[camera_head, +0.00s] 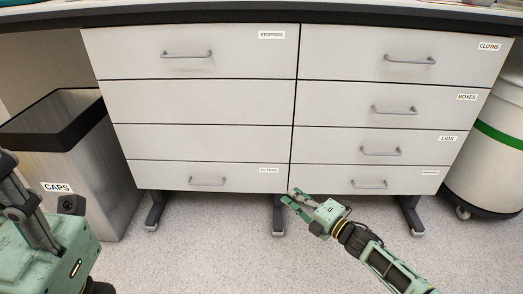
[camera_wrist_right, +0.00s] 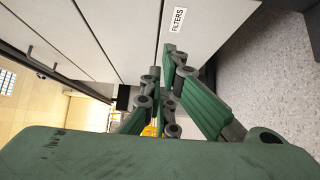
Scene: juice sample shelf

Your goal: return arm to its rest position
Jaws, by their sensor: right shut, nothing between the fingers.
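In the head view, my right gripper (camera_head: 291,197) reaches in from the lower right, in front of the lower edge of the drawer cabinet (camera_head: 206,112). It is shut and empty. In the right wrist view, the green fingers of the right gripper (camera_wrist_right: 168,62) converge beside the drawer labelled FILTERS (camera_wrist_right: 207,22). At the lower left of the head view, a green housing with dark linkages belongs to my left gripper (camera_head: 38,215). Its fingertips are not clear, so its opening cannot be told.
A grey bin labelled CAPS (camera_head: 110,195) stands at the left. A white round bin with a green band (camera_head: 490,160) stands at the right. The cabinet's drawers are closed, under a worktop (camera_head: 270,13). Speckled floor (camera_head: 200,255) is clear between my arms.

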